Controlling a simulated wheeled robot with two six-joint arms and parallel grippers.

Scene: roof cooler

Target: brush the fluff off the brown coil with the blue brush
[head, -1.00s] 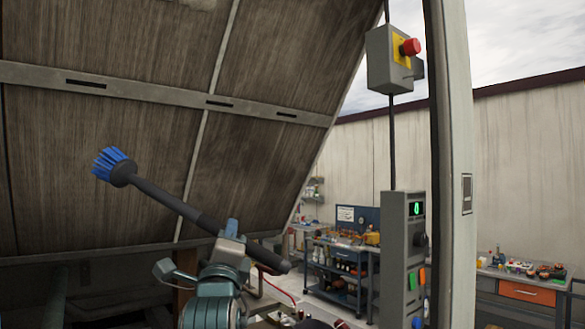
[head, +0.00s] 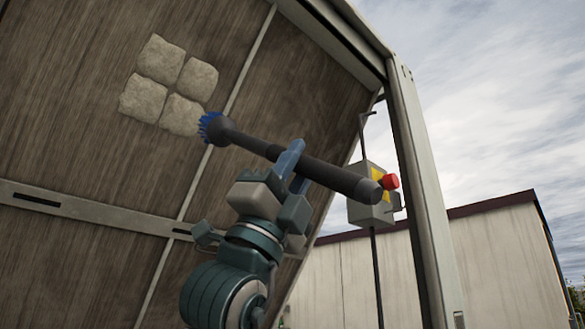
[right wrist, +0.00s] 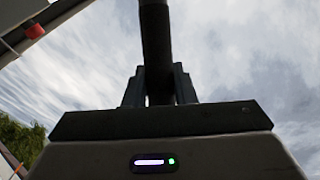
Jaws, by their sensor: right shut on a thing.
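The brown coil (head: 80,140) is a slanted, finely ribbed panel that fills the left of the head view. Several pale grey pads of fluff (head: 158,58) sit close together on its upper part. My right gripper (head: 290,160) is shut on the dark handle of the blue brush (head: 265,148). The brush's blue bristles point left and lie at the lower right edge of the fluff; I cannot tell whether they touch it. In the right wrist view the handle (right wrist: 156,50) stands between the fingers (right wrist: 158,85). My left gripper is not in view.
A grey metal rail (head: 80,208) crosses the coil, and a pale frame post (head: 425,190) stands to its right. A grey box with a red button (head: 372,197) hangs near the brush's handle end. Open sky and a pale wall (head: 500,260) lie beyond.

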